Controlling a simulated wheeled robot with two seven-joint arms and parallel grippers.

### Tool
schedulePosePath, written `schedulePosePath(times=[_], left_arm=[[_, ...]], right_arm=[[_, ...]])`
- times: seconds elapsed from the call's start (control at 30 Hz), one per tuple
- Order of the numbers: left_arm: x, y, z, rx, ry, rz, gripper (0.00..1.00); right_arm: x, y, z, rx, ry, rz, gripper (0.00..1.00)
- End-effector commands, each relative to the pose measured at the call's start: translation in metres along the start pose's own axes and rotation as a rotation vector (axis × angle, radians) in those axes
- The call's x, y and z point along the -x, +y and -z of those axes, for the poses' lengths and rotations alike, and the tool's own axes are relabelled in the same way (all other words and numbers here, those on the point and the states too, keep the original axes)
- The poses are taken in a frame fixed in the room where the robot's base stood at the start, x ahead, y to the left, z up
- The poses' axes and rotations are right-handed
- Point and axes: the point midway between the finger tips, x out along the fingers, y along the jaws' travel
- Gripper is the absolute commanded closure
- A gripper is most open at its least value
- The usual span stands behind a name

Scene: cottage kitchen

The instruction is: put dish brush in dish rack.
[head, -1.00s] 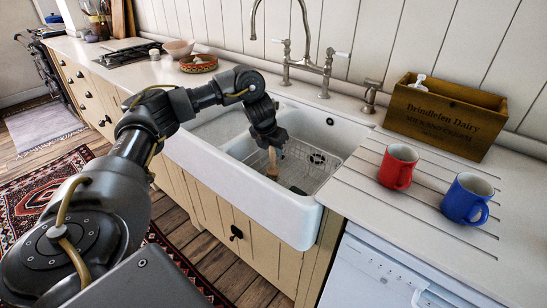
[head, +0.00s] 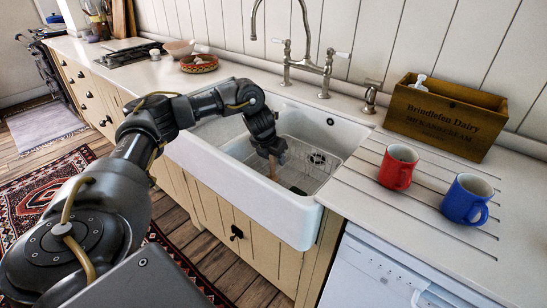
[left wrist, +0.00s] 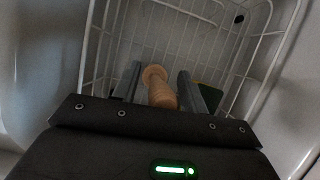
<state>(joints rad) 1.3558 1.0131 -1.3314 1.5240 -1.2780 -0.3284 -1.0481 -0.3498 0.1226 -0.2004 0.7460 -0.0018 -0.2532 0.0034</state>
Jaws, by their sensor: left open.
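The dish brush shows a light wooden handle (head: 273,169) just below my left gripper (head: 270,154), inside the white sink. In the left wrist view the ribbed handle (left wrist: 160,91) with a round knob end stands between the two fingers of the left gripper (left wrist: 162,82). The fingers are apart, with a gap on either side of the handle. The brush's head is hidden. The dish rack is a white wire basket (head: 312,150) in the sink; its wires also show around the brush in the left wrist view (left wrist: 250,60). My right gripper is not in view.
The sink's front wall (head: 250,190) stands close in front of the gripper. A tap (head: 305,65) rises behind. A red mug (head: 397,168), a blue mug (head: 466,200) and a wooden box (head: 445,118) stand on the right counter. A small dark green patch (left wrist: 212,90) lies beside the right finger.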

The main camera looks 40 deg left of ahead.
Motion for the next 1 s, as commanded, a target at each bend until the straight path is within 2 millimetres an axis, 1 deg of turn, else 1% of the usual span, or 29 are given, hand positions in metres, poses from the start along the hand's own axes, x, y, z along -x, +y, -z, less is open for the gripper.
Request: schedulePosePath(times=[0.03,0.13,0.33,0.4,0.53,0.6,0.77,1.0], left_arm=[[-0.001,0.0,0.002,-0.001,-0.002,0.001,0.57],[0.013,0.0,0.001,-0.001,-0.003,0.001,0.57],[0.056,0.0,0.001,-0.002,-0.006,0.001,0.57],[0.075,0.001,-0.001,-0.002,-0.006,-0.001,0.57],[0.097,0.0,-0.001,-0.002,-0.005,-0.001,0.57],[0.105,0.0,-0.001,0.0,-0.004,-0.001,0.57],[0.115,0.001,0.0,0.001,-0.002,-0.001,0.57],[0.116,0.0,0.001,0.001,-0.001,0.0,0.57]], right_arm=[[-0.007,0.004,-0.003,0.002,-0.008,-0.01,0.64],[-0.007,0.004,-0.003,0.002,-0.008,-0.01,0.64],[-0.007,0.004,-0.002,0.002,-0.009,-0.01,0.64],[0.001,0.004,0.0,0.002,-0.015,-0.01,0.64],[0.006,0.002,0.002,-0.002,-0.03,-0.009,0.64],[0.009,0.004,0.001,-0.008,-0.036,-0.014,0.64],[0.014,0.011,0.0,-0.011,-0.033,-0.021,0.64],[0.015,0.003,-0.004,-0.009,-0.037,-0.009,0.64]])
